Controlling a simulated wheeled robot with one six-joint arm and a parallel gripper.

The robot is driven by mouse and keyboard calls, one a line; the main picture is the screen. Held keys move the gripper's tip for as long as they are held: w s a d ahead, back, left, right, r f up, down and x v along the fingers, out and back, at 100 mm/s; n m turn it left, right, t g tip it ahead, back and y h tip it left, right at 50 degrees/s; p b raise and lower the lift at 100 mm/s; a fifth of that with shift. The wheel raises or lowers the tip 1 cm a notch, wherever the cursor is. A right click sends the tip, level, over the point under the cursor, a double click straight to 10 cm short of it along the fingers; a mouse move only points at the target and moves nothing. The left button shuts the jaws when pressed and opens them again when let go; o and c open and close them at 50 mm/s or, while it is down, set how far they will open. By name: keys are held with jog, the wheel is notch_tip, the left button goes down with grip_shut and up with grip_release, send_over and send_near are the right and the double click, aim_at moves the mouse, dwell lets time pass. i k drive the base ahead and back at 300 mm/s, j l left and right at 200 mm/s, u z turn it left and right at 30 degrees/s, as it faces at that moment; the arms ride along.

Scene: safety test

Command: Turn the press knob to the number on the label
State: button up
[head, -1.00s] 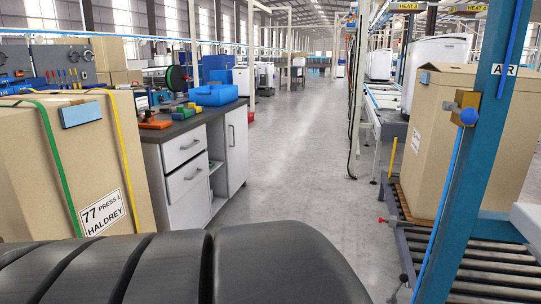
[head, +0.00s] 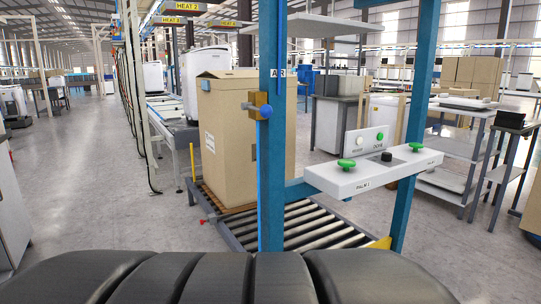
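A white control panel (head: 375,176) is fixed across the blue press frame (head: 271,150), right of centre in the head view. It carries a small black knob (head: 386,156) between two green mushroom buttons (head: 347,163). The knob's setting is too small to read. A tall cardboard box (head: 235,130) stands behind the frame's left post. My gripper is not in view.
The box stands on a roller conveyor (head: 310,228) that runs under the press. A yellow post (head: 192,160) and a red-tipped lever (head: 203,221) stick out at its left. Open floor (head: 100,200) lies to the left. Benches (head: 450,180) stand at right.

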aim_at(387, 157)
jog(key=z, duration=1)
